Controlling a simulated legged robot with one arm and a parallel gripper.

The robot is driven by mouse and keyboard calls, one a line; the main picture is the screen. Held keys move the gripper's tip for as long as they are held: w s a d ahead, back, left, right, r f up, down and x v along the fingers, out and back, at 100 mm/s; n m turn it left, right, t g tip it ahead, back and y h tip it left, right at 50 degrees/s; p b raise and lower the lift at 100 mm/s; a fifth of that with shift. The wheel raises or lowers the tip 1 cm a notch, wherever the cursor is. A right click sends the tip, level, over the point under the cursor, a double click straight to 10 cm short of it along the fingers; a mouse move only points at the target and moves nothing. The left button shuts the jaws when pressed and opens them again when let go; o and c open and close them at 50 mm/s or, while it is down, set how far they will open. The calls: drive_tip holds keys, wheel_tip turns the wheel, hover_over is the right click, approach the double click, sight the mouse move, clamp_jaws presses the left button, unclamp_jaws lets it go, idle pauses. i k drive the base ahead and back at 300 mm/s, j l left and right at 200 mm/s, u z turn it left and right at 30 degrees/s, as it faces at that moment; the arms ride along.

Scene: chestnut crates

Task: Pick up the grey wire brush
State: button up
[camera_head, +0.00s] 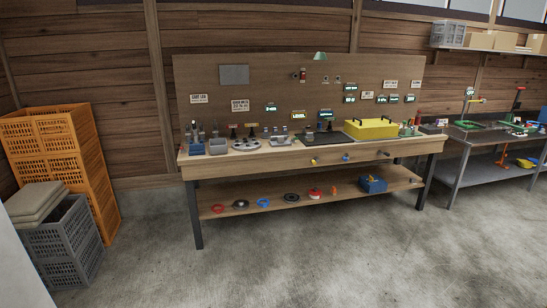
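I cannot pick out a grey wire brush for certain; the objects on the benches are too small to tell. A wooden workbench (240,170) stands against the wall in the middle of the head view, several steps away. Its top carries small grey bins (217,147) with tool-like shapes near them at the left, a round grey holder (246,145), a dark mat (322,138) and a yellow box (371,129). My gripper is not in view.
Orange crates (88,150) and a grey crate (72,250) with grey slabs on it stand at the left. The bench's lower shelf (290,202) holds several small items and a blue box (373,184). A metal table (465,160) stands right. The concrete floor ahead is clear.

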sight(309, 138)
drive_tip(key=i, duration=3.75)
drive_tip(key=i+j+z, duration=0.1)
drive_tip(key=i+z, duration=0.15)
drive_tip(key=i, duration=0.25)
drive_tip(key=i+j+z, duration=0.25)
drive_tip(key=i, duration=0.25)
drive_tip(key=i+j+z, duration=0.25)
drive_tip(key=i, duration=0.25)
